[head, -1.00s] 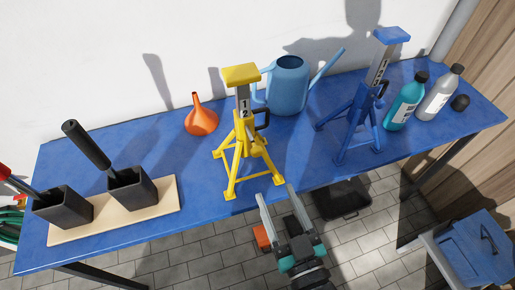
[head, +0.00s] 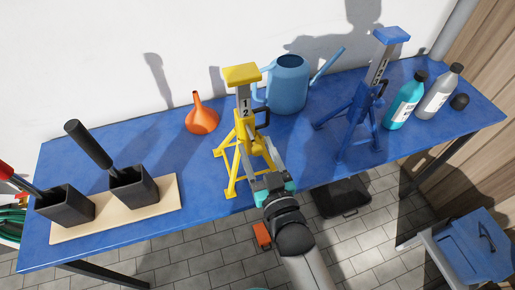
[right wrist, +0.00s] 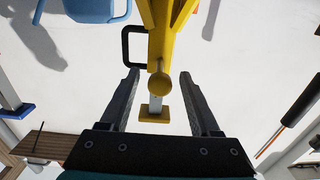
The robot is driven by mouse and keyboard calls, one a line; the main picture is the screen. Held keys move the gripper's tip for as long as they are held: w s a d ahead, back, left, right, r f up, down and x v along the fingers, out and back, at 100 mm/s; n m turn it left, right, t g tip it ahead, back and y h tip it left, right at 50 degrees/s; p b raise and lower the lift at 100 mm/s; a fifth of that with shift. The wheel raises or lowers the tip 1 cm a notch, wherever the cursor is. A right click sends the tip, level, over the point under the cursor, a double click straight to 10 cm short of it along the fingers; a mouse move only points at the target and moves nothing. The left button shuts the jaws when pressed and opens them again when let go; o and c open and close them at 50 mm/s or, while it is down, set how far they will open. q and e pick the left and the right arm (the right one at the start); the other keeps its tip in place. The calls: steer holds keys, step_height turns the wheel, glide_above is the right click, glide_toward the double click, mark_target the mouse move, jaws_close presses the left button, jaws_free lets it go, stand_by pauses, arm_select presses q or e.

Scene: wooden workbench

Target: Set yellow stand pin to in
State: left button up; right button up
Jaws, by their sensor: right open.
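The yellow stand (head: 241,76) stands upright on the blue workbench, with numbers on its grey post. It shows upside down in the right wrist view (right wrist: 155,18). Its round yellow pin knob (right wrist: 159,86) faces the wrist camera, between the two fingers and apart from both. How deep the pin sits cannot be told. My right gripper (head: 263,162) is open at the front of the stand; its fingers also show in the right wrist view (right wrist: 159,78). My left gripper is not in view.
A blue stand (head: 368,100) is on the right, with bottles (head: 407,102) beyond it. A blue watering can (head: 289,85) is behind the yellow stand. An orange funnel (head: 201,117) is to its left. Black boxes (head: 134,190) stand on a board at left.

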jaws_close()
stand_by(0.5)
stand_by(0.9)
